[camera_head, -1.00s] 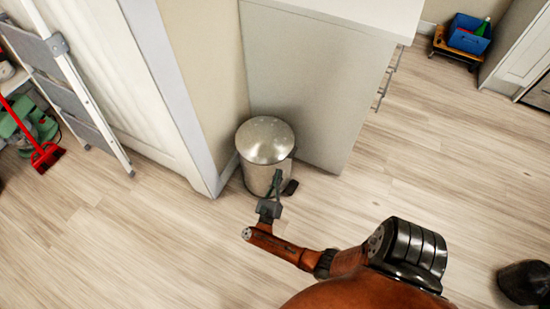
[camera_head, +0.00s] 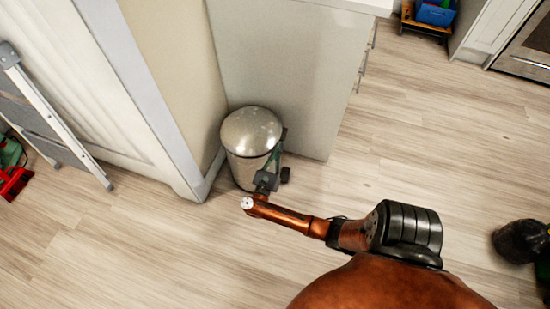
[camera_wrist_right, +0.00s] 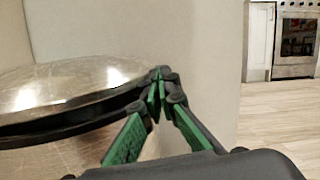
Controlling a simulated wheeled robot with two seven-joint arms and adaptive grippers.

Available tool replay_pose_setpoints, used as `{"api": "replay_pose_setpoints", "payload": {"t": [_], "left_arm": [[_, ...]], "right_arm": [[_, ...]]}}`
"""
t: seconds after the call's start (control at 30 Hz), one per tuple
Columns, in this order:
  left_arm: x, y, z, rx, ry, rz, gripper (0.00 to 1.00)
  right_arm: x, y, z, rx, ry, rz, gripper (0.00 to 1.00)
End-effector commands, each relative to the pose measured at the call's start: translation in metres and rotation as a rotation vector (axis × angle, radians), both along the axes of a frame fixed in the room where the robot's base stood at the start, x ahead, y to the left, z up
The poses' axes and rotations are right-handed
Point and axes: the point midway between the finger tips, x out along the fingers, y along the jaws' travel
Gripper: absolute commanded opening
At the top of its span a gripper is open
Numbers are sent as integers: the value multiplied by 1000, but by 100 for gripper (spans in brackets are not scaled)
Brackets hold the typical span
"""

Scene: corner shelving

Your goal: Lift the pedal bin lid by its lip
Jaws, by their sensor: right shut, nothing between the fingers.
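The pedal bin (camera_head: 243,168) is a steel cylinder on the floor against the cabinet side. Its domed lid (camera_head: 250,132) lies level on top and looks closed. The lid also fills the left of the right wrist view (camera_wrist_right: 70,82), with a dark rim band under it. My right gripper (camera_head: 277,154) reaches the bin's right front side. Its green-padded fingers (camera_wrist_right: 158,82) are shut and empty, tips close beside the right end of the lid's rim. I cannot tell whether they touch it. My left gripper is out of view.
A grey cabinet (camera_head: 285,75) stands right behind the bin, and a wall corner (camera_head: 172,90) is close on its left. A folded ladder (camera_head: 45,125) leans at the left. A black object (camera_head: 520,240) is at the right edge. The wooden floor in front is clear.

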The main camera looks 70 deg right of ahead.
Motion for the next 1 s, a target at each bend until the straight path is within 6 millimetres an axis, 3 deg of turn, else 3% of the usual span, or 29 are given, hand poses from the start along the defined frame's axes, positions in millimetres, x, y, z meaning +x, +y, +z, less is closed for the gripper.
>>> {"api": "replay_pose_setpoints", "payload": {"t": [0.03,0.23,1.0], "left_arm": [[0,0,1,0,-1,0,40],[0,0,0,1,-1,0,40],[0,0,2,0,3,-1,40]], "right_arm": [[4,0,9,-4,-7,7,0],[7,1,20,-2,-2,8,0],[8,1,24,-1,2,9,0]]}}
